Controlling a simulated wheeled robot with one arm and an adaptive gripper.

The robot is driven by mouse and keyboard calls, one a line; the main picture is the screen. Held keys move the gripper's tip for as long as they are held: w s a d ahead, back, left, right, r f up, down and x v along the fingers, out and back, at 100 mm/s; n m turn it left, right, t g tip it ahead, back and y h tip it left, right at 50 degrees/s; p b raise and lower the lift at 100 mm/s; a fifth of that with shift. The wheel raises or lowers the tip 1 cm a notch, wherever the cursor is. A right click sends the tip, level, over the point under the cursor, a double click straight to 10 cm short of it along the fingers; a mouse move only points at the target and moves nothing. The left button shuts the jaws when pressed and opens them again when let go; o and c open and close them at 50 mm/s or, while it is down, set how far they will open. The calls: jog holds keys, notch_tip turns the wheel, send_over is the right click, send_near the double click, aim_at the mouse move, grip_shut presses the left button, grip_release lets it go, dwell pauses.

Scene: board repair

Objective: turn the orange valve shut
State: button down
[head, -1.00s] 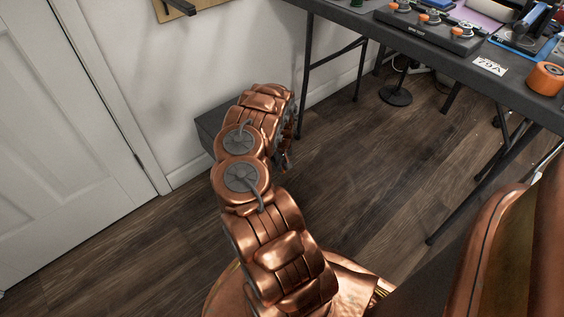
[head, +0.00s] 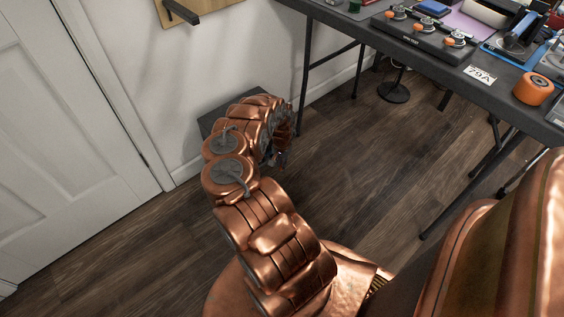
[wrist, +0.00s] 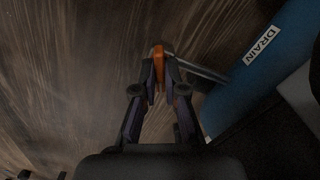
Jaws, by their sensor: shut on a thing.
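The orange valve handle (wrist: 158,64) shows at the middle of the wrist view, between the fingertips of my gripper (wrist: 157,78), which is shut on it. A grey metal pipe (wrist: 203,73) runs from beside the handle to the right, toward a blue body (wrist: 262,75) with a white "DRAIN" label (wrist: 259,47). In the head view my gripper (head: 279,157) is small and dark at the arm's end. The valve cannot be made out there, and my arm covers much of that spot.
A dark grey box (head: 212,123) stands by the wall behind my arm. A black table (head: 425,62) at upper right carries a switch panel (head: 420,40) with orange knobs and an orange roll (head: 533,89). A white door (head: 65,130) is at left. Wooden floor (head: 350,190) is clear between arm and table.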

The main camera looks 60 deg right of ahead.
jog(key=shift+m, duration=0.3)
jog(key=c, duration=1.2)
grip_release()
jog(key=shift+c, duration=0.2)
jog(key=shift+r, duration=0.1)
jog(key=shift+w+r, duration=0.1)
jog(key=shift+r, duration=0.55)
notch_tip(320, 180, up, 10)
jog(key=shift+r, duration=0.25)
